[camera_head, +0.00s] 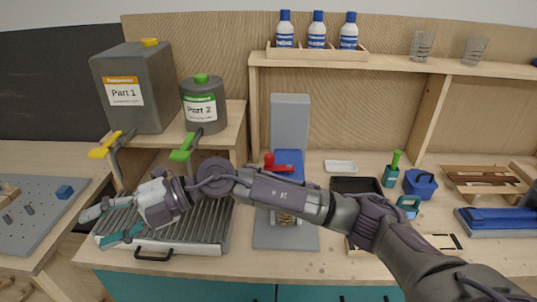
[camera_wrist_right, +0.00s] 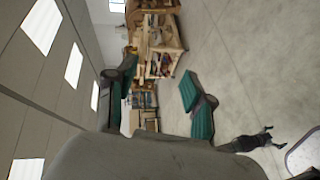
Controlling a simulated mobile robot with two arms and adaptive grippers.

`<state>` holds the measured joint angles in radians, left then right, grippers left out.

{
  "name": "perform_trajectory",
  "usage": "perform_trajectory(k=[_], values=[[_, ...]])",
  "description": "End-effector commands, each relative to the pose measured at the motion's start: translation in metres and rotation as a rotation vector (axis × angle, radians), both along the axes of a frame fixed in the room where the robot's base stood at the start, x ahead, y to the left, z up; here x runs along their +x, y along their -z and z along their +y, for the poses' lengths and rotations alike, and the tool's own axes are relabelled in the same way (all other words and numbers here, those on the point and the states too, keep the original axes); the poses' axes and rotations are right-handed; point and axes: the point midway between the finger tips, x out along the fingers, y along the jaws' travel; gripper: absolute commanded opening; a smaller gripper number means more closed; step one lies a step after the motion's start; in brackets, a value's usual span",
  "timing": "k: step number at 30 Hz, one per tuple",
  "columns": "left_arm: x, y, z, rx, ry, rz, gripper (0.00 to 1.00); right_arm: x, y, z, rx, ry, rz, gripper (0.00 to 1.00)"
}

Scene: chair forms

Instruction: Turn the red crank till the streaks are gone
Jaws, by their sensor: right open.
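The red crank (camera_head: 280,168) sits on the front of a mixing stand (camera_head: 290,118) with a grey column and a blue block, near the middle of the bench. Its round red knob points to the left. My right arm crosses in front of the stand and hides its lower part. A small container (camera_head: 286,218) shows just below my arm over the grey base; I cannot tell whether its contents are streaked. My right gripper (camera_head: 99,227) is open and empty at the left, over the ribbed tray, well away from the crank. My left gripper is not in view.
The ribbed tray (camera_head: 215,232) stands below the Part 1 jug (camera_head: 138,88) and Part 2 jug (camera_head: 204,106), whose yellow and green taps hang near my right arm. Bottles and glasses line the upper shelf (camera_head: 395,66).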

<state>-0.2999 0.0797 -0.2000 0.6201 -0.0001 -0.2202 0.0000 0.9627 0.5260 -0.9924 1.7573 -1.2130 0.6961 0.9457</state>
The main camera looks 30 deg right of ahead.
Motion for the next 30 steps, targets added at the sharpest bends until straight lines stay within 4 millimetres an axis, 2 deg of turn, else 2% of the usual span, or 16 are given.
perform_trajectory(k=[1, 2, 3, 5, 6, 9, 12, 13, 16, 20, 26, 30], values=[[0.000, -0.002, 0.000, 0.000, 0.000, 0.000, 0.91, 0.013, 0.010, -0.020, -0.200, -0.017, -0.046, 0.53], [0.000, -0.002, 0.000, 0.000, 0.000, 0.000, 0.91, 0.021, 0.019, -0.036, -0.322, -0.018, -0.058, 0.53], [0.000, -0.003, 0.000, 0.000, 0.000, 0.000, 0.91, 0.034, 0.027, -0.062, -0.485, 0.000, -0.067, 0.53], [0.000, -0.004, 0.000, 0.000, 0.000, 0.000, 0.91, 0.056, 0.031, -0.111, -0.727, 0.063, -0.065, 0.53], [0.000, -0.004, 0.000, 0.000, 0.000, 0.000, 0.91, 0.070, 0.028, -0.149, -0.878, 0.127, -0.053, 0.53], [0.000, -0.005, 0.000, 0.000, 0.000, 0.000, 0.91, 0.094, 0.003, -0.237, -1.180, 0.322, 0.001, 0.53], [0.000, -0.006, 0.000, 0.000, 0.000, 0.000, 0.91, 0.101, -0.027, -0.301, -1.365, 0.496, 0.060, 0.53], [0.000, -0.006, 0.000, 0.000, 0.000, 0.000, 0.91, 0.101, -0.035, -0.315, -1.401, 0.538, 0.076, 0.53], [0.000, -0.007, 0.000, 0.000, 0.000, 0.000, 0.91, 0.100, -0.053, -0.345, -1.479, 0.635, 0.114, 0.53], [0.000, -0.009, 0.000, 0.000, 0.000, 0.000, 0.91, 0.099, -0.057, -0.358, -1.511, 0.674, 0.134, 0.53], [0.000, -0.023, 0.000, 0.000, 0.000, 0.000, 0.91, 0.107, -0.032, -0.366, -1.511, 0.670, 0.136, 0.53], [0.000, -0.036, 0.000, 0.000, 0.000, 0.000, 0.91, 0.115, -0.004, -0.373, -1.512, 0.667, 0.136, 0.53]])
